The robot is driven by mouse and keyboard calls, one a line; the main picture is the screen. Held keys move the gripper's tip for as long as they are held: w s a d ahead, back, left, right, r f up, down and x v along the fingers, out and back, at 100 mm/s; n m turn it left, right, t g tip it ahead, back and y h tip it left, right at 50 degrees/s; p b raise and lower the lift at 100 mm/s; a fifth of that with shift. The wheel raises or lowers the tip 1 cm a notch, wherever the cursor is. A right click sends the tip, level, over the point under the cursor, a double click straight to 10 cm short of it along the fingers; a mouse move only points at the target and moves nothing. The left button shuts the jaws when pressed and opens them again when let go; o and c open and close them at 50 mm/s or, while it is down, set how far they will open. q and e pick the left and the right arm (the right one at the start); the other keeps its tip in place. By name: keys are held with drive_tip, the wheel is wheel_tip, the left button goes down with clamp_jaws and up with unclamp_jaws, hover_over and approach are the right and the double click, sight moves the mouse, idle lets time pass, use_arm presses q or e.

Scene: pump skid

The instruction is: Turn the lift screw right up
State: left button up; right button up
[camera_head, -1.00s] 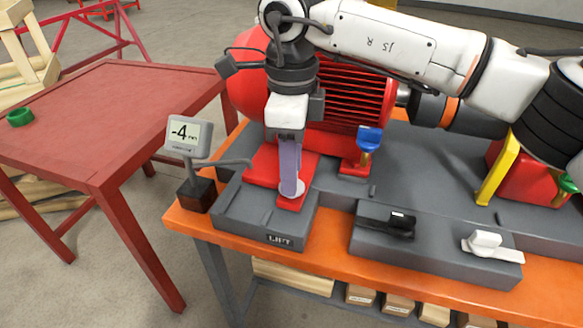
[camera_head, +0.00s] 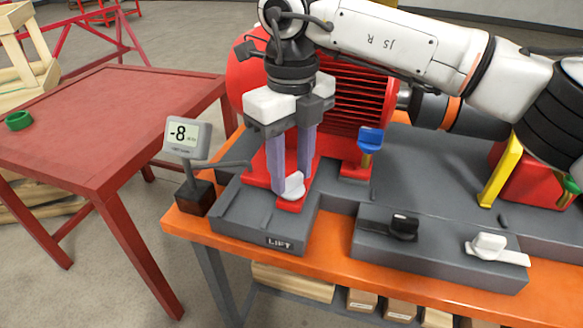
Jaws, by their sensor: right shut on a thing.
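The lift screw's white knob (camera_head: 294,187) sits on a red foot above the grey block labelled LIFT (camera_head: 264,229). My right gripper (camera_head: 291,188) points down over it, with its two purple fingers on either side of the knob, and is shut on it. The grey gauge (camera_head: 184,136) left of the block reads -8, with small unit letters after it. My left gripper is not in view.
The red motor (camera_head: 350,95) stands behind my right gripper. A blue-headed screw (camera_head: 370,140), a black knob (camera_head: 404,226) and a white knob (camera_head: 489,245) are to the right. A red table (camera_head: 110,120) with a green ring (camera_head: 18,120) is at left.

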sight(292, 177)
drive_tip(key=shift+r, duration=0.1)
idle(0.4)
drive_tip(key=o, duration=1)
drive_tip(key=shift+o, duration=0.2)
wheel_tip(292, 177, up, 10)
drive_tip(key=shift+r, duration=0.15)
drive_tip(key=shift+p, duration=0.3)
